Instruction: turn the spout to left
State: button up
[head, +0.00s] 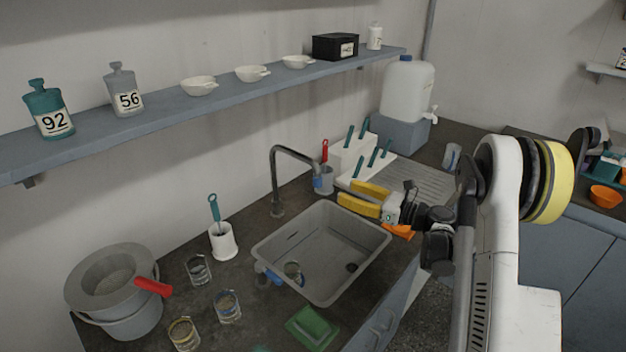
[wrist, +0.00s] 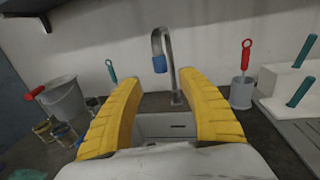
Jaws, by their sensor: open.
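The spout (head: 295,153) is the bent grey pipe of the tap behind the sink (head: 262,248). In the head view it arches right from its post and ends in a blue tip (head: 319,184) near the sink's back right. In the wrist view the spout (wrist: 171,66) stands ahead, its blue tip (wrist: 159,65) hanging left of the post. My gripper (head: 364,198) has yellow fingers, spread apart and empty, above the right side of the sink. In the wrist view the fingers of my gripper (wrist: 161,95) frame the tap from below, apart from it.
A holder with a red-handled brush (head: 324,178) stands close right of the tap. A white brush holder (head: 222,241), grey pot (head: 130,318) and several glass beakers stand left. A shelf (head: 215,104) runs above. A white rack (head: 349,156) is at right.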

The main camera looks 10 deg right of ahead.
aim_at(321, 183)
jog(key=b+x, duration=0.2)
jog(key=x, duration=0.8)
jog(key=shift+w+a, duration=0.15)
jog(key=shift+a, duration=0.05)
grip_shut()
